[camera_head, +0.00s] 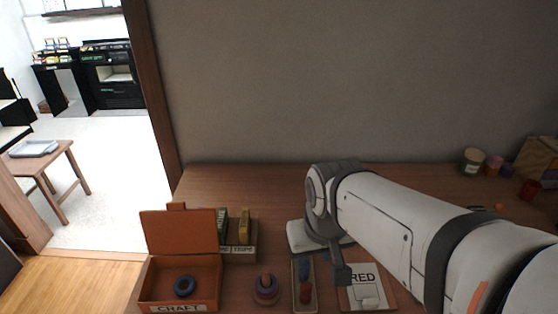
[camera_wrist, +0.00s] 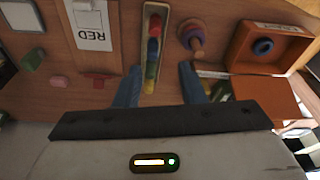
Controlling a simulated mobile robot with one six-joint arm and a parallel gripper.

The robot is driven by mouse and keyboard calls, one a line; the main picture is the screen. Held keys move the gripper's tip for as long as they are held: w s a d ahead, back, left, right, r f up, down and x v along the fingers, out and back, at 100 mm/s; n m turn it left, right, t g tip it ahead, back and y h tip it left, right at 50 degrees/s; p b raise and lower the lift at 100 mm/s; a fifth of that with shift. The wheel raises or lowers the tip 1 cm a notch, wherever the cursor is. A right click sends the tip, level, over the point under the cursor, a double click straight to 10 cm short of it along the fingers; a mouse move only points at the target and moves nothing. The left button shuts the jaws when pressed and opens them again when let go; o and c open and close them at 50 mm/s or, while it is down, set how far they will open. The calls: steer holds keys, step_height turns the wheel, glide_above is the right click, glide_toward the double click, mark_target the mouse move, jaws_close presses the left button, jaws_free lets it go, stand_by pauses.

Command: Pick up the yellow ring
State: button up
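A narrow pale tray (camera_wrist: 147,33) holds a row of coloured pieces. In the wrist view I see red, blue and green ones and a yellow piece (camera_wrist: 150,73) at the end nearest my gripper. The yellow piece looks like the yellow ring, but its shape is too small to tell. My gripper (camera_wrist: 158,84) is open and empty, with its blue fingers apart on either side of the tray's line.
A ring stacker (camera_head: 265,290) stands left of the tray. The open orange CRAFT box (camera_head: 210,270) holds a blue ring (camera_head: 184,286). A board marked RED (camera_head: 365,280) lies right of the tray. Jars (camera_head: 472,162) stand at the far right, by the wall.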

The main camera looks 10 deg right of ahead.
steer(key=shift+s, duration=0.1)
